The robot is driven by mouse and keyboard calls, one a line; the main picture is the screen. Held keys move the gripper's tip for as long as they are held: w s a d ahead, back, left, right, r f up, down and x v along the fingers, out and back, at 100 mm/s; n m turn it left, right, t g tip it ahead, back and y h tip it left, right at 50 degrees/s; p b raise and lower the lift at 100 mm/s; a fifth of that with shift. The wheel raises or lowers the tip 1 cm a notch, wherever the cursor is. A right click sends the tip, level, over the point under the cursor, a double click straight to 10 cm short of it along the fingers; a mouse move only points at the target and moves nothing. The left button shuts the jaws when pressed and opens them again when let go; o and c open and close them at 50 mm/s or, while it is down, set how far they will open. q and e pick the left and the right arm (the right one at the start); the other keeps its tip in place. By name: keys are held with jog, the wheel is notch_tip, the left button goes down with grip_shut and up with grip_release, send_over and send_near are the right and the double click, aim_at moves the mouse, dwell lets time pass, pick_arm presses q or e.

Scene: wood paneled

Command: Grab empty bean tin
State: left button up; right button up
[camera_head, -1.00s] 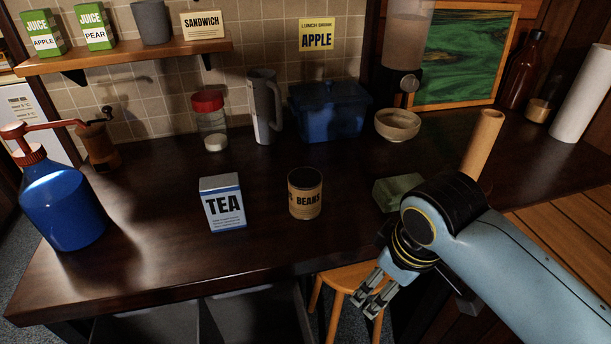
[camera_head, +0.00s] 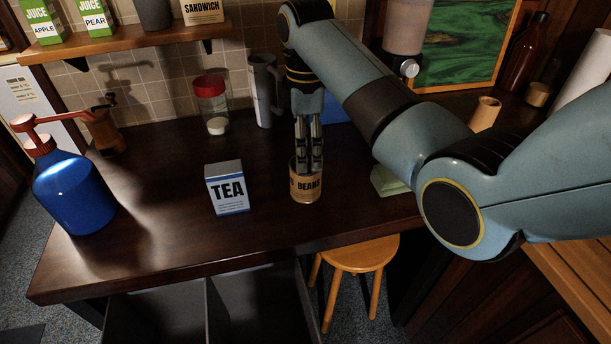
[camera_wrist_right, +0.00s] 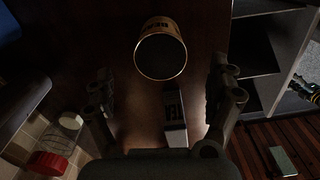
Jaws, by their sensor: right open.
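The bean tin (camera_head: 306,187) stands upright on the dark counter, right of the tea box, with a tan label reading BEANS. My right gripper (camera_head: 309,168) points down over it, its fingertips at or just above the rim in the head view. In the right wrist view, the tin (camera_wrist_right: 161,50) shows its dark open top between and beyond the spread fingers of the gripper (camera_wrist_right: 168,95). The gripper is open and holds nothing. Whether the fingers touch the tin cannot be told. My left gripper is not in view.
The tea box (camera_head: 227,187) stands close left of the tin. A green block (camera_head: 388,182) lies to the right, partly behind my arm. A red-lidded jar (camera_head: 212,104) and grey tumbler (camera_head: 264,92) stand behind. A blue pump bottle (camera_head: 72,186) is far left. The counter front is clear.

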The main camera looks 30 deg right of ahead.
aim_at(306, 178)
notch_tip(306, 178, down, 9)
jog(key=shift+f+p, duration=0.1)
jog(key=shift+p, duration=0.3)
jog(key=c, duration=1.2)
